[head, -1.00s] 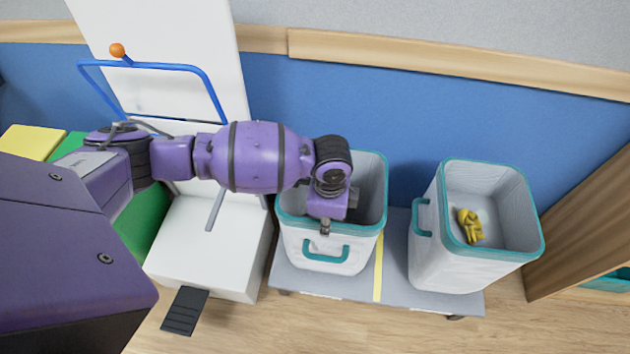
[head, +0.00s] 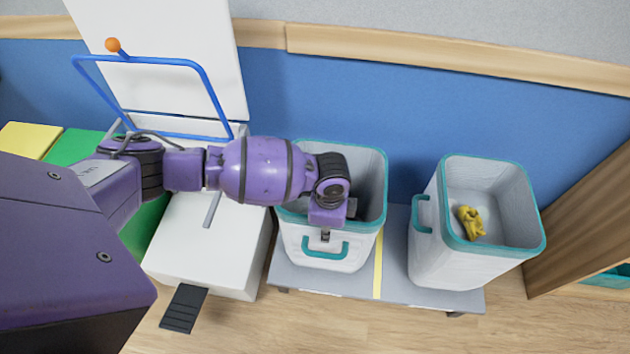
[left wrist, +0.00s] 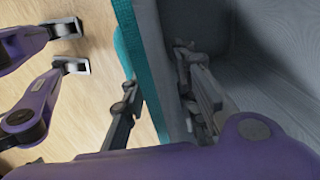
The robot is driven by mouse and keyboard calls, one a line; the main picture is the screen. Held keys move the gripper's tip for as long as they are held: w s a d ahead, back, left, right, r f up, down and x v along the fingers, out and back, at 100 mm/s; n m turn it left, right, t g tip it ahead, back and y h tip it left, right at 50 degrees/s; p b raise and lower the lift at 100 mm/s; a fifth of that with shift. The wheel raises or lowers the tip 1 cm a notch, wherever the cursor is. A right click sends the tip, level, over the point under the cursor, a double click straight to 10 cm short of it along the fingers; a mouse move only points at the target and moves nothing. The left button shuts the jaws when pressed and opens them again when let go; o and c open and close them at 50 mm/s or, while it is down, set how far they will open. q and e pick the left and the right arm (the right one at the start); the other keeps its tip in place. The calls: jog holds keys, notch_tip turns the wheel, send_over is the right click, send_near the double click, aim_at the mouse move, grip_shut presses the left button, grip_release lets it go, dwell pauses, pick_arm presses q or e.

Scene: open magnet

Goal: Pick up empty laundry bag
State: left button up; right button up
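The left laundry bag (head: 365,238), white with a teal rim and a teal front handle (head: 325,248), stands on a grey platform. Its visible interior looks empty, though my arm hides part of it. My left gripper (head: 326,236) is at the bag's front rim, pointing down. In the left wrist view, its dark fingers (left wrist: 160,98) are apart on either side of the bag wall (left wrist: 150,60), one outside and one inside. The outer finger has a gap to the wall; contact of the inner one is unclear.
A second bag (head: 450,262) on the right holds a yellow cloth (head: 471,222). Both bags stand on the grey platform (head: 395,285) by a blue wall. A white unit with a blue bar (head: 210,95) stands at left. A wooden panel (head: 590,230) is at far right.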

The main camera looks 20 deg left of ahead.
pick_arm(q)
jog(key=shift+w+f, duration=0.1)
jog(key=shift+f, duration=0.05)
dwell(0.3)
grip_shut()
